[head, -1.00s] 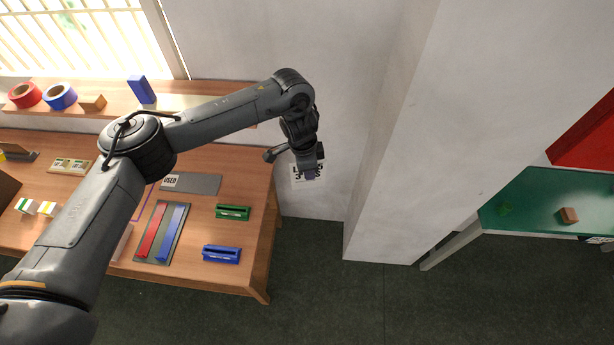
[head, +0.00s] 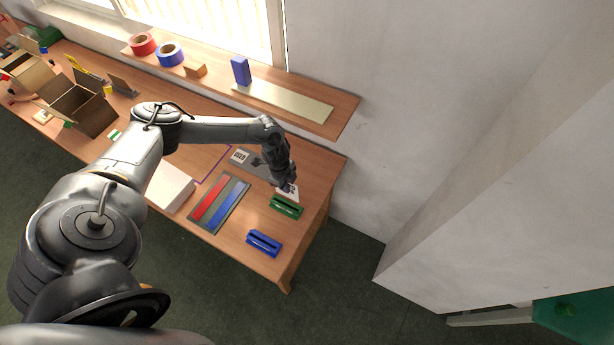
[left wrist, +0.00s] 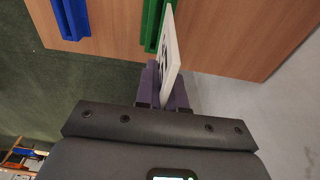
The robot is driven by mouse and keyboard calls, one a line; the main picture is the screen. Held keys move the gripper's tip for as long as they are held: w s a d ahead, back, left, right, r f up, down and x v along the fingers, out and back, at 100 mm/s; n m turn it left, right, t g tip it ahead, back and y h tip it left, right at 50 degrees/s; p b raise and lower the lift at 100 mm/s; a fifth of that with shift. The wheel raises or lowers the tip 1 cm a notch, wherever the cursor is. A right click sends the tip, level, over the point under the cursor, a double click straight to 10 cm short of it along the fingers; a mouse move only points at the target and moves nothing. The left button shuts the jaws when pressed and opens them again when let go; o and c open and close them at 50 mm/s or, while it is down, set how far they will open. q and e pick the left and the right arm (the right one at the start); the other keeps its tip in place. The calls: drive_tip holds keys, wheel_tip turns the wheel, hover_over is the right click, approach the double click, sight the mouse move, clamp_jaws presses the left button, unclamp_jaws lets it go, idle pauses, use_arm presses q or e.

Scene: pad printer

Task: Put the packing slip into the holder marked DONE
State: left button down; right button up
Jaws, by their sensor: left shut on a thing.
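My left gripper (head: 286,184) is shut on the packing slip (head: 292,191), a white card with dark print. It holds the slip by the far side of the green holder (head: 286,207), near the table's right end. In the left wrist view, the slip (left wrist: 171,45) stands up from the gripper (left wrist: 163,88), seen nearly edge-on, and overlaps the edge of the green holder (left wrist: 152,24). I cannot tell whether they touch. A blue holder (head: 264,243) sits nearer the table's front edge and also shows in the wrist view (left wrist: 72,18). No DONE marking is readable on either holder. My right gripper is out of view.
A grey plate marked USED (head: 240,156) lies left of the gripper. A tray with red and blue strips (head: 233,205) and a white block (head: 171,188) lie further left. A wall shelf (head: 340,108) runs behind. A wall corner (head: 400,270) stands to the right.

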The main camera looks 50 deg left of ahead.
sight(284, 194)
use_arm(q)
drive_tip(key=shift+s+f, duration=0.3)
drive_tip(key=shift+s, duration=0.3)
drive_tip(key=shift+f+b, duration=1.3)
drive_tip(key=shift+f, duration=0.8)
drive_tip(key=shift+f, duration=0.25)
drive_tip(key=shift+f+b, duration=0.75)
drive_tip(key=shift+b, duration=0.05)
drive_tip(key=shift+f+b, duration=0.5)
drive_tip(key=shift+f, duration=0.25)
drive_tip(key=c, duration=1.2)
unclamp_jaws()
